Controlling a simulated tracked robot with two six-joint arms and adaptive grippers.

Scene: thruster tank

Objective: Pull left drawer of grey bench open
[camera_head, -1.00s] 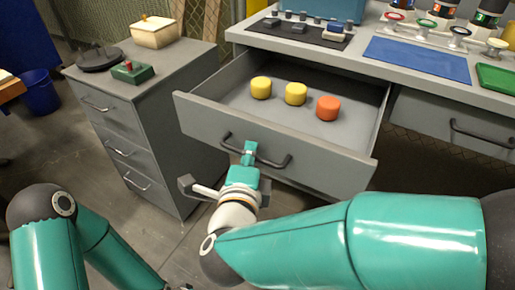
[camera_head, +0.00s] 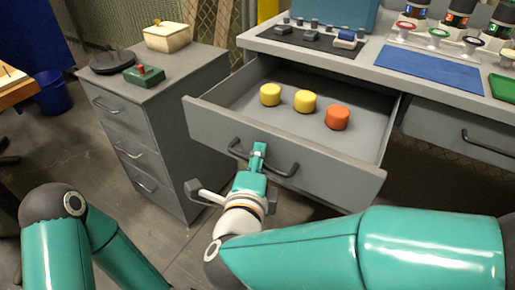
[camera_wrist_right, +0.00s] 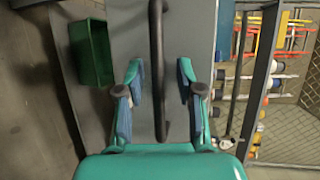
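The left drawer (camera_head: 330,180) of the grey bench (camera_head: 385,80) stands well out, its inside showing. Its dark bar handle (camera_head: 287,171) runs across the drawer front. My right gripper (camera_head: 259,152) is at the middle of this handle. In the right wrist view the handle (camera_wrist_right: 157,40) runs upright between the two fingers of the right gripper (camera_wrist_right: 159,75). The fingers are spread, with a gap on each side of the bar. My left arm comes in at the lower left, and its gripper is out of the picture.
The bench's right drawer (camera_head: 440,125) is shut.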

